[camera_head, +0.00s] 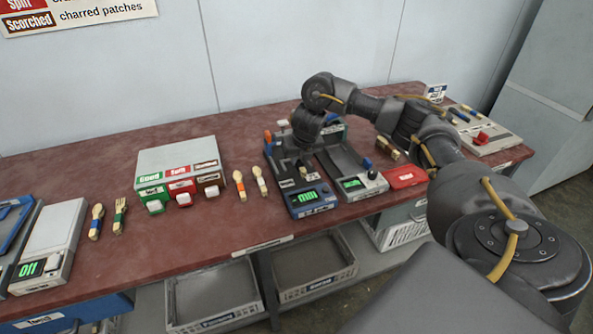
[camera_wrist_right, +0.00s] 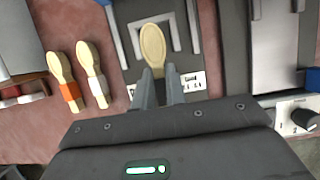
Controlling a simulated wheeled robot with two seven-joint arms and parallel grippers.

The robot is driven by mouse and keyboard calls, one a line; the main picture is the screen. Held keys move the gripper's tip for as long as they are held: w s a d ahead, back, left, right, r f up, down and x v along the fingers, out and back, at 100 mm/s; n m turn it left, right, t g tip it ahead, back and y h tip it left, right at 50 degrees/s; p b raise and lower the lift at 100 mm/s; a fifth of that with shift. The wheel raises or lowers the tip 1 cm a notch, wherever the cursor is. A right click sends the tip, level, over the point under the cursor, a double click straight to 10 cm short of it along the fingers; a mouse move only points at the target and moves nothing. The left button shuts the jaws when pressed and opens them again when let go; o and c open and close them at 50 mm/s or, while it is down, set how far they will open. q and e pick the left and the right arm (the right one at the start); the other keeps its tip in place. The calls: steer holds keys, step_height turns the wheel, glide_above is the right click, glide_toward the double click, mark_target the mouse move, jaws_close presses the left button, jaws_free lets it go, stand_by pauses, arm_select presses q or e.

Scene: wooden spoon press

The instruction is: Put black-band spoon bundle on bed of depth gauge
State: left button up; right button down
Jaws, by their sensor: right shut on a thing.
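My right gripper (camera_wrist_right: 160,82) is shut on a pale wooden spoon bundle (camera_wrist_right: 153,45). Its bowl end sticks out past the fingertips; its band is hidden by the fingers, so I cannot tell the colour. In the head view the right gripper (camera_head: 302,166) is over the blue-fronted gauge (camera_head: 312,200) with a green display, which I take as the depth gauge. In the right wrist view the bundle is over the gauge's dark bed (camera_wrist_right: 131,62), beside a pale U-shaped bracket (camera_wrist_right: 178,20). I cannot tell whether it touches the bed. The left gripper is out of view.
A grey device with a display (camera_head: 362,185) stands right of the gauge, with a red pad (camera_head: 405,178) beyond. Orange-banded (camera_head: 240,186) and white-banded (camera_head: 261,182) bundles lie left of it. A Good/Split/Scorched box (camera_head: 178,155) stands farther left.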

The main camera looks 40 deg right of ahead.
mark_target(298, 161)
steer(key=shift+w+f, duration=0.15)
steer(key=shift+f, duration=0.15)
step_height(298, 161, down, 2)
steer(key=shift+a+f+b, duration=0.1)
steer(key=shift+f+b, duration=0.15)
steer(key=shift+b, duration=0.45)
steer(key=shift+w+f, duration=0.1)
steer(key=shift+f, duration=0.2)
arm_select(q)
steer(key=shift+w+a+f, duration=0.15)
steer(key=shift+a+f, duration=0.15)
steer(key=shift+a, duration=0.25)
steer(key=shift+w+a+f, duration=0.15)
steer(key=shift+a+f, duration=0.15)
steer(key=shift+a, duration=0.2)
arm_select(e)
steer(key=shift+r, duration=0.1)
steer(key=c, duration=1.4)
jaws_free()
steer(key=shift+c, duration=0.2)
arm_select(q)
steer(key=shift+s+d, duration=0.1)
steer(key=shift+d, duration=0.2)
